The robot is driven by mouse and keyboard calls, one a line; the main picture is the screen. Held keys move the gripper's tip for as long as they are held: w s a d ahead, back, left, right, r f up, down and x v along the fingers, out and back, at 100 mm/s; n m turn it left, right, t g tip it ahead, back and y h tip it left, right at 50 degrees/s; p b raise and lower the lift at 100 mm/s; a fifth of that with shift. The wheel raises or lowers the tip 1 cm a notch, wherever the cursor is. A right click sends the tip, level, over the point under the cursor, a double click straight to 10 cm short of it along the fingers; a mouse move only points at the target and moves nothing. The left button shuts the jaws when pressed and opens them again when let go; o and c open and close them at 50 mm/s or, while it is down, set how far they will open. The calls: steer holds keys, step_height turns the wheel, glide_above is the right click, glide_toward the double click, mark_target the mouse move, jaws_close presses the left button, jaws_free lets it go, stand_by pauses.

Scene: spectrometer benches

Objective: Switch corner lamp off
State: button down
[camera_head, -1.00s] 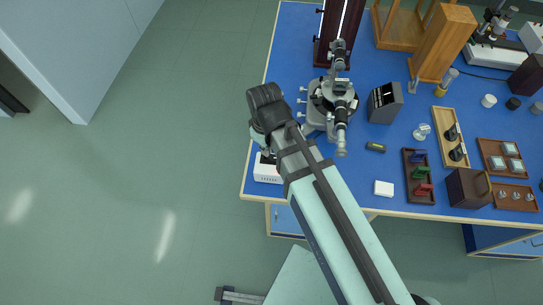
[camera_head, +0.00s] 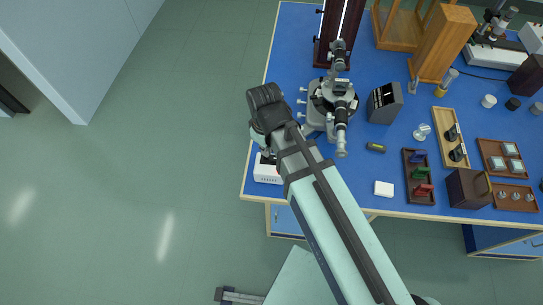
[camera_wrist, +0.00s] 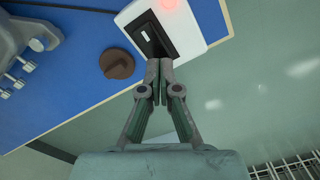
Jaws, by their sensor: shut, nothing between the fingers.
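A white box (camera_wrist: 208,22) with a black rocker switch (camera_wrist: 152,36) and a glowing red light (camera_wrist: 168,4) is at the top of the wrist view. It also shows in the head view (camera_head: 267,174) at the near left corner of the blue bench. My gripper (camera_wrist: 159,66) is shut and empty. Its fingertips overlap the lower end of the switch in the wrist view; I cannot tell whether they touch it. In the head view my arm hides the fingertips and part of the box. I cannot make out the lamp itself.
A brown round knob-like piece (camera_wrist: 117,64) lies beside the box on the blue bench top (camera_wrist: 75,80). A grey spectrometer (camera_head: 330,105) stands just behind my arm. Small trays and blocks fill the bench to the right. The floor left of the bench is clear.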

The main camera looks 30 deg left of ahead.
steer(key=shift+f+b, duration=0.65)
steer(key=shift+f, duration=0.6)
stand_by(0.8)
steer(key=shift+r, duration=0.15)
steer(key=shift+r+p, duration=2.75)
steer(key=shift+r, duration=0.65)
steer(key=shift+w, duration=0.1)
